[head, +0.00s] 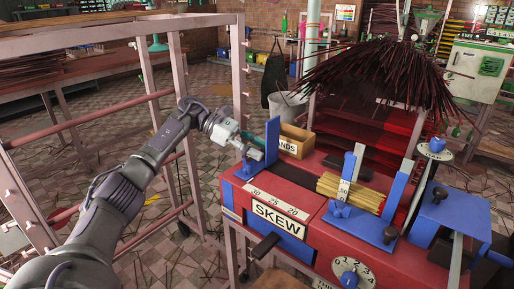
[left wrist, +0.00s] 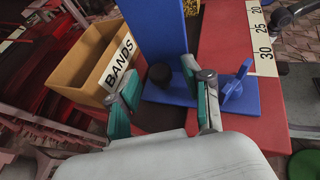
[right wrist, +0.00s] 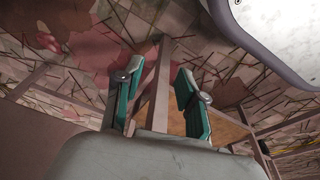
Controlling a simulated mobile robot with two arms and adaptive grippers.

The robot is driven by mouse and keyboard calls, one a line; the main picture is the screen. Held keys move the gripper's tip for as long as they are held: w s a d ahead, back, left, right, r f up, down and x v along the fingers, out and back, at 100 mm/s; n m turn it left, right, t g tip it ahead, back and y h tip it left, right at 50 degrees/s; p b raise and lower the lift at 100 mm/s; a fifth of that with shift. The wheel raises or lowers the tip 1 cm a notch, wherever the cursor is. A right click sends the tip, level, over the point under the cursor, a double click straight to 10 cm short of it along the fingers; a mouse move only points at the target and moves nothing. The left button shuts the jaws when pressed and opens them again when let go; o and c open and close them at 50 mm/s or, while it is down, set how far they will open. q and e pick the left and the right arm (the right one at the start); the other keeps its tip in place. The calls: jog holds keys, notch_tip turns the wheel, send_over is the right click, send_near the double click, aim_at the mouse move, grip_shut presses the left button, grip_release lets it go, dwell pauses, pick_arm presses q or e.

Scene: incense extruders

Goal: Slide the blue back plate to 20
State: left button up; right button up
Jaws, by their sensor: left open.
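The blue back plate (head: 272,140) stands upright at the left end of the red machine, near the 30 end of the white 30-25-20 scale (head: 277,203). In the left wrist view the plate (left wrist: 156,28) has a flat blue base with a black knob (left wrist: 160,74) and a blue pointer fin (left wrist: 236,88) near the 30. My left gripper (head: 252,152) is open just left of the plate. Its fingertips (left wrist: 167,88) appear on either side of the knob; contact cannot be told. My right gripper (right wrist: 158,76) is open and empty above the floor.
A cardboard BANDS box (head: 296,141) stands behind the plate. A bundle of yellow sticks (head: 352,192) lies in a blue holder (head: 345,222) to the right. A dark lever (head: 264,248) juts from the machine front. The dark track (head: 292,175) between plate and holder looks clear.

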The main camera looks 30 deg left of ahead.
pick_arm(q)
grip_shut()
pick_arm(e)
jog(key=shift+w+r, duration=0.1)
pick_arm(q)
jog(key=d, duration=0.8)
jog(key=s+d, duration=0.1)
jog(key=d, duration=0.4)
jog(key=shift+b, duration=0.35)
jog(key=shift+d, duration=0.4)
pick_arm(e)
notch_tip(320, 180, up, 2)
jog(key=shift+w, duration=0.15)
pick_arm(q)
grip_release()
jog(key=shift+a, duration=0.1)
jog(key=v, duration=1.2)
pick_arm(e)
jog(key=shift+w+a, duration=0.1)
jog(key=shift+w, duration=0.15)
